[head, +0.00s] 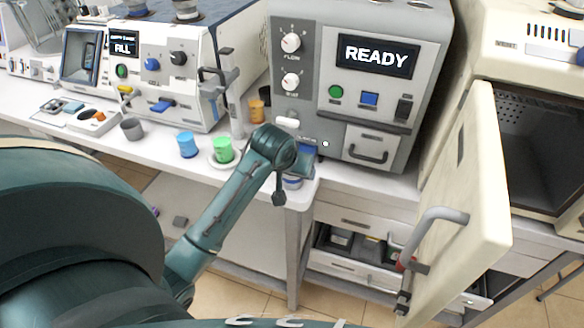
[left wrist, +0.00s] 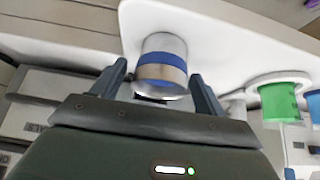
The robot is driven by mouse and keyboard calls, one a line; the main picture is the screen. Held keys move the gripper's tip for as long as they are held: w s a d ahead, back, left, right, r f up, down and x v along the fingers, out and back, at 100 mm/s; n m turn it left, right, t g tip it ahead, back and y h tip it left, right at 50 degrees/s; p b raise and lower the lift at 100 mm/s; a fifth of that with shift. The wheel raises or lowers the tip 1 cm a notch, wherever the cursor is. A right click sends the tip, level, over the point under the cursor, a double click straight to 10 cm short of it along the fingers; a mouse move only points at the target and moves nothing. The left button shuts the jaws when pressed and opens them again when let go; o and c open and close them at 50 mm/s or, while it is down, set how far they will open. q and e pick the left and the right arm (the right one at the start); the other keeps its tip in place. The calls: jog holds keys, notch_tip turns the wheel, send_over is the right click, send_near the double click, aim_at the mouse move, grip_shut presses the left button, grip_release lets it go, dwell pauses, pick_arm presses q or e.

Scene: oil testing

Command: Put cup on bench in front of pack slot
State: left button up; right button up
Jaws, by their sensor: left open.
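A silver metal cup with a blue band (left wrist: 162,62) is on the white bench close to its front edge. In the head view the same cup (head: 292,184) is partly hidden by my left wrist. My left gripper (left wrist: 160,78) is open, with one finger on each side of the cup; I cannot tell whether they touch it. Its fingers are hard to make out in the head view. The grey machine reading READY (head: 375,55) stands behind on the bench (head: 70,135). I cannot tell which opening is the pack slot. My right gripper is out of view.
Left of the cup stand a green cup (head: 222,149) on a white base, a blue cup (head: 187,144) and a grey cup (head: 132,129). A FILL machine (head: 150,65) stands behind them. An open cream door (head: 465,190) juts out at the right. An open drawer (head: 355,245) is below.

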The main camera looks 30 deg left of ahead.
pick_arm(q)
jog(key=v, duration=1.2)
jog(key=shift+r, duration=0.15)
jog(key=shift+d, duration=0.1)
jog(key=s+d+f+m+g+h, duration=0.15)
jog(key=s+d+f, duration=0.25)
jog(key=s+f, duration=0.45)
jog(key=s+d+f+m+g, duration=0.2)
jog(key=s+d+f+m, duration=0.3)
jog(key=s, duration=0.6)
jog(key=w+d+f+t+h, duration=0.2)
jog(key=w+d+f+t, duration=0.2)
jog(key=f, duration=0.7)
jog(key=shift+w+f+n+t+h, duration=0.4)
jog(key=shift+w+t, duration=0.55)
jog(key=shift+t, duration=0.5)
jog(key=shift+d, duration=0.1)
